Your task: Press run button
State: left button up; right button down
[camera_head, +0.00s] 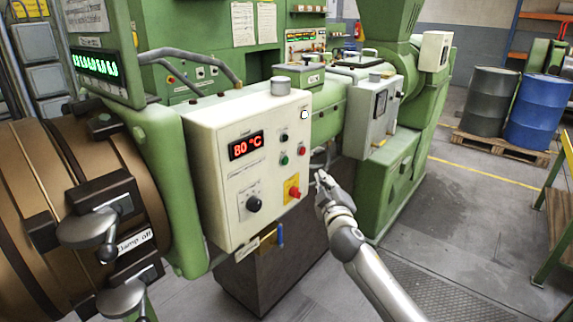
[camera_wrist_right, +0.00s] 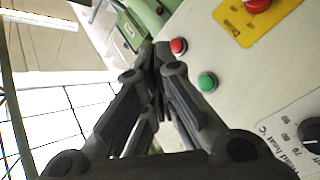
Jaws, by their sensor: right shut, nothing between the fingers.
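The cream control panel (camera_head: 222,160) has a red "80 °C" display (camera_head: 246,145). On its right part are a green button (camera_head: 284,160), a red button (camera_head: 301,149) and a red emergency knob on a yellow plate (camera_head: 292,189). I cannot read which button is labelled run. My right gripper (camera_head: 319,178) is shut and empty, just right of the panel's edge. In the right wrist view its fingertips (camera_wrist_right: 157,50) appear close to the red button (camera_wrist_right: 178,46), with the green button (camera_wrist_right: 207,82) beside them; contact cannot be told. My left gripper is not in view.
A black dial (camera_head: 254,204) sits low on the panel. A grey box (camera_head: 366,110) stands behind, on the green machine (camera_head: 392,190). Brown clamp parts (camera_head: 70,190) with handles are at the left. Barrels (camera_head: 530,110) stand on a pallet at the back right.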

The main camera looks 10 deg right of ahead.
aim_at(285, 161)
jog(key=shift+r, duration=0.25)
jog(key=shift+w, duration=0.1)
jog(key=w+a+b, duration=0.4)
jog(key=w+a, duration=0.1)
jog(key=w, duration=0.2)
jog(key=shift+a+b, duration=0.2)
jog(key=shift+b, duration=0.15)
dwell(1.4)
jog(key=shift+w+a+b, duration=0.3)
jog(key=shift+b, duration=0.1)
